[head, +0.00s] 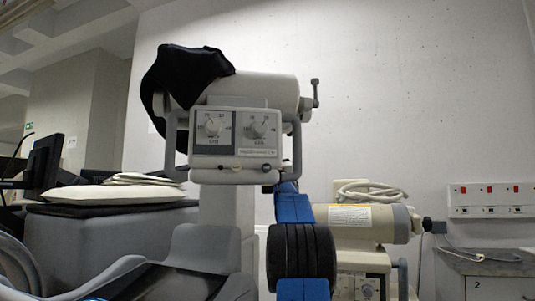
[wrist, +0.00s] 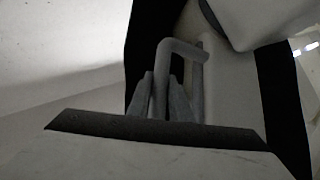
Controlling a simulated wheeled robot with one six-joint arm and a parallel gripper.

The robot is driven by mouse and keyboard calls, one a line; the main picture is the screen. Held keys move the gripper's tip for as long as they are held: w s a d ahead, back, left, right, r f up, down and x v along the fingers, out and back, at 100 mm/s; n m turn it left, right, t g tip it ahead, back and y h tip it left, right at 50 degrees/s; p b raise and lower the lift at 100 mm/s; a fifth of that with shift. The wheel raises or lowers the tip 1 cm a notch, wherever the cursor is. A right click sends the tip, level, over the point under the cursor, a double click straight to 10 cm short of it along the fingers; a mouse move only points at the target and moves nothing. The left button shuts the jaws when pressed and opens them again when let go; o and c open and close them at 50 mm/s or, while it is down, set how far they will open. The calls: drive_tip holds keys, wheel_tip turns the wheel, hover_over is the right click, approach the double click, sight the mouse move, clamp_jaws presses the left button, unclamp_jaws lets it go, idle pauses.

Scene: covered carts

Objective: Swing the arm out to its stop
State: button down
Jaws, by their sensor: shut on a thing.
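A pale cylindrical machine head (head: 255,90) with a two-dial panel (head: 236,139) is carried on a pale upright (head: 226,212) in the head view. Grey bar handles run down both sides of the panel, with the right one (head: 297,150) nearest my arm. In the wrist view my gripper (wrist: 161,82) is shut on a bent grey bar handle (wrist: 184,47), with a finger on either side. In the head view the grasp itself is hidden behind the machine's lower right side. No stop can be made out.
A black cover (head: 185,78) drapes over the machine's left end. A second pale machine (head: 365,222) stands at the right, beside a grey cabinet (head: 495,270). A covered grey cart (head: 105,235) and a grey chair (head: 205,245) are at the left.

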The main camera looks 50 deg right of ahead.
drive_tip(key=shift+a+r, duration=0.15)
drive_tip(key=shift+r, duration=0.1)
drive_tip(key=c, duration=1.6)
unclamp_jaws()
drive_tip(key=shift+w, duration=0.1)
drive_tip(key=shift+f, duration=0.1)
drive_tip(key=shift+f, duration=0.1)
drive_tip(key=v, duration=1.7)
drive_tip(key=shift+f, duration=0.1)
